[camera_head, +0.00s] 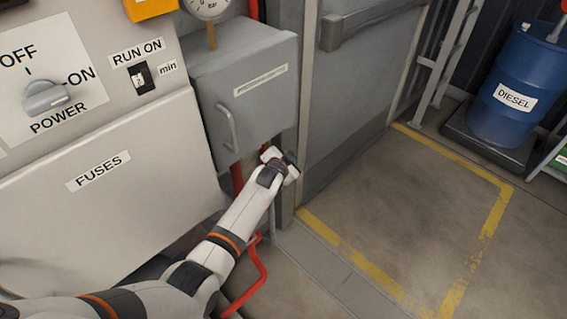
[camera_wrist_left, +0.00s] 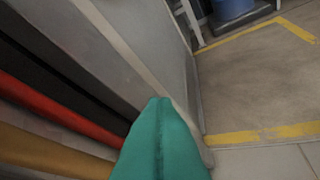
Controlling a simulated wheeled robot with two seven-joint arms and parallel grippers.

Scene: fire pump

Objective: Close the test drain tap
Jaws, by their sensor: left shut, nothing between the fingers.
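My left arm reaches in from the lower left in the head view, and its gripper (camera_head: 282,164) is just below the right edge of the grey cabinet box (camera_head: 240,100). In the left wrist view the teal fingers (camera_wrist_left: 159,108) are pressed together, with nothing between them. I cannot make out a test drain tap for certain in either view; the arm and the box may hide it. A bent red bar (camera_head: 262,272) shows low beside my forearm; I cannot tell whether it belongs to the tap. My right gripper is out of view.
Left of the fingers run a black pipe (camera_wrist_left: 60,75), a red pipe (camera_wrist_left: 50,108) and a brass-coloured pipe (camera_wrist_left: 45,148). A grey door (camera_head: 360,80) stands to the right. Yellow-lined floor (camera_head: 400,215) is clear. A blue diesel drum (camera_head: 515,85) stands at the back right.

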